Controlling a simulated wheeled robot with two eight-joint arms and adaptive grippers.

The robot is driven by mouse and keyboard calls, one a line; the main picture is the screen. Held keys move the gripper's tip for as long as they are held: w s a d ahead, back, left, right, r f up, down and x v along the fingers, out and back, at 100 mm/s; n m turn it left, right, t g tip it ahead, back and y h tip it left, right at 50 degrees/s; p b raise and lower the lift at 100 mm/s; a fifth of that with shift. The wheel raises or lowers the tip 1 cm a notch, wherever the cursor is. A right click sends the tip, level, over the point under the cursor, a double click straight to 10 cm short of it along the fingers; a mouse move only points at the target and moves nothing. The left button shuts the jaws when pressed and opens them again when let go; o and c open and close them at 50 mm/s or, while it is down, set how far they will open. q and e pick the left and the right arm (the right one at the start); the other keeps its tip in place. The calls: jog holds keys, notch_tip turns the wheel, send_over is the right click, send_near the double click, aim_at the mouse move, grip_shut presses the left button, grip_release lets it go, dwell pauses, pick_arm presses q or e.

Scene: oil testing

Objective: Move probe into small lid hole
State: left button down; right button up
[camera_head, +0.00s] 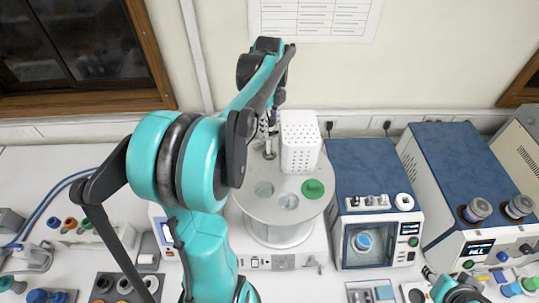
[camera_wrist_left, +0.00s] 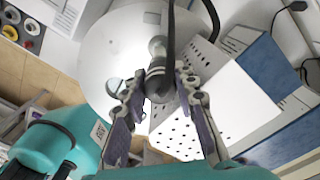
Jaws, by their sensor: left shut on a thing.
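A round grey lid (camera_head: 250,215) tops a pale cylindrical bath and also shows in the left wrist view (camera_wrist_left: 105,45). My left gripper (camera_wrist_left: 160,100) is shut on a dark-ended probe (camera_wrist_left: 157,82) with a black cable. In the head view the probe's silver shaft (camera_head: 269,148) points down at the lid's back-left, beside the box. I cannot tell whether its tip is inside the small hole.
A blue-topped instrument (camera_head: 365,165) stands close right of the bath, and another (camera_head: 460,165) beyond it. Small racks with coloured caps (camera_head: 70,230) lie at the left. The wall is close behind. My left forearm hides the bath's left side.

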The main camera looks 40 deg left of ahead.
aim_at(269, 145)
pick_arm(q)
jog(key=shift+f, duration=0.1)
dwell(0.6)
jog(key=shift+f+b, duration=1.25)
jog(key=shift+f, duration=0.3)
jog(key=shift+f+b, duration=1.5)
jog(key=shift+f, duration=0.35)
jog(key=shift+f+b, duration=0.55)
jog(key=shift+f, duration=0.15)
jog(key=shift+f+b, duration=0.65)
jog(key=c, duration=1.5)
grip_release()
jog(key=shift+o, duration=0.2)
